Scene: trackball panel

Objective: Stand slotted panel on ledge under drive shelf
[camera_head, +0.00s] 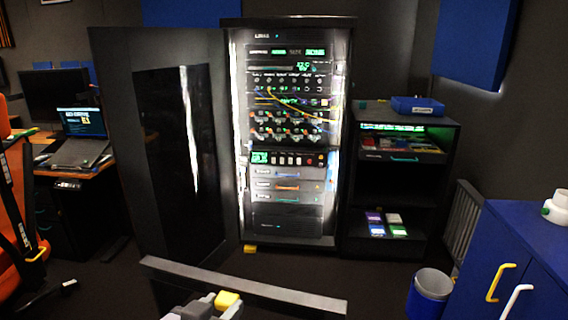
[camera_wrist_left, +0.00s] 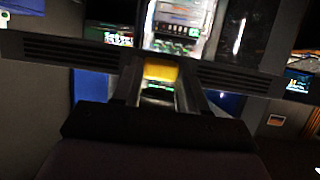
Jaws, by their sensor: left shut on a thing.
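A long dark slotted panel (camera_head: 285,295) spans the bottom of the head view, seen from above along its grey upper edge. My left gripper (camera_head: 213,301) is shut on it near its middle. In the left wrist view the panel (camera_wrist_left: 68,54) stretches out to both sides of the gripper (camera_wrist_left: 160,88), with rows of slots on each side. A yellow piece shows between the fingers; I cannot tell whether it belongs to the panel. The open rack (camera_head: 285,140) stands ahead, apart from the panel, with drawer units (camera_head: 288,185) low inside. The ledge is not clearly distinguishable. My right gripper is out of view.
The rack's dark door (camera_head: 165,150) stands open at left. A small yellow block (camera_head: 250,248) lies at the rack's foot. A low cabinet (camera_head: 375,190), grey slatted object (camera_head: 462,220), blue bin (camera_head: 430,293) and blue cupboard (camera_head: 535,260) stand right. Floor before the rack looks clear.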

